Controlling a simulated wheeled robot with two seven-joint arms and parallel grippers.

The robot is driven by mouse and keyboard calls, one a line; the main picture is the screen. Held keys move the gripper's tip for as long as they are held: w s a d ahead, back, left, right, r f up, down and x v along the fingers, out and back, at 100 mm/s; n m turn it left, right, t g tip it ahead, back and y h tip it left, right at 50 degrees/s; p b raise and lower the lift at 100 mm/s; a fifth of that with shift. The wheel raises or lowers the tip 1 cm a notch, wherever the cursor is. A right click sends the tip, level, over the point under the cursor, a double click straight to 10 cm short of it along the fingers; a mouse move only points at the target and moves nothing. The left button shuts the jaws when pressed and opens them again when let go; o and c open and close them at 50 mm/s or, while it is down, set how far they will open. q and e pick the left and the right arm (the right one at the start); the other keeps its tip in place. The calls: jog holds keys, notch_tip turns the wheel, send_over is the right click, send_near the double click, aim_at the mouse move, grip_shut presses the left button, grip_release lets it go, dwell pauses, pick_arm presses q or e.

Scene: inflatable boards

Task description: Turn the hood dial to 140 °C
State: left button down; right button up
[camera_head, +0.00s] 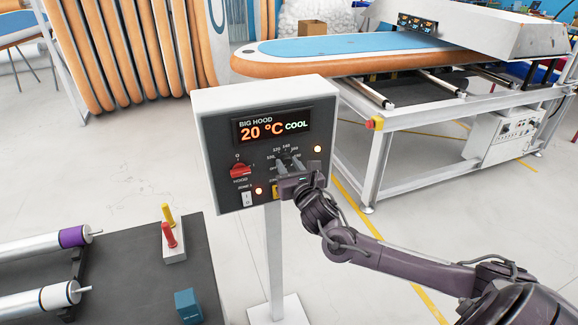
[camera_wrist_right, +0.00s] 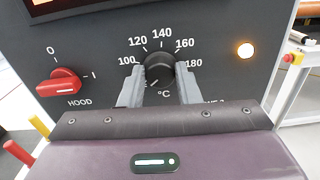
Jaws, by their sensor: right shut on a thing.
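The hood control box (camera_head: 216,130) stands on a white post, and its display (camera_head: 272,127) reads BIG HOOD, 20 °C, COOL. The black temperature dial (camera_wrist_right: 159,66) sits on the dark panel, with 100, 120, 140, 160 and 180 printed around it; 140 is at the top. A pale mark on the dial appears to point to the lower left, away from 140. My right gripper (camera_wrist_right: 160,74) is shut on the dial, one finger on each side. It also shows in the head view (camera_head: 288,166), partly hiding the dial. My left gripper is not in view.
Orange lamps are lit on the panel. A dark table with rollers and a red-and-yellow-handled block (camera_head: 174,246) stands at lower left. A board (camera_head: 330,52) lies on the machine behind.

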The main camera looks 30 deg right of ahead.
jog(key=m, duration=0.7)
jog(key=shift+d+p, duration=0.1)
jog(key=shift+p, duration=0.3)
jog(key=m+p, duration=0.1)
jog(key=m, duration=0.6)
jog(key=shift+d, duration=0.1)
jog(key=m+p, duration=0.1)
jog(key=m, duration=0.5)
jog(key=shift+f+m, duration=0.15)
jog(key=shift+m, duration=0.25)
jog(key=m+p, duration=0.1)
jog(key=m, duration=0.5)
jog(key=shift+f, duration=0.15)
jog(key=shift+m, duration=0.4)
jog(key=o, duration=1)
jog(key=shift+c, duration=0.2)
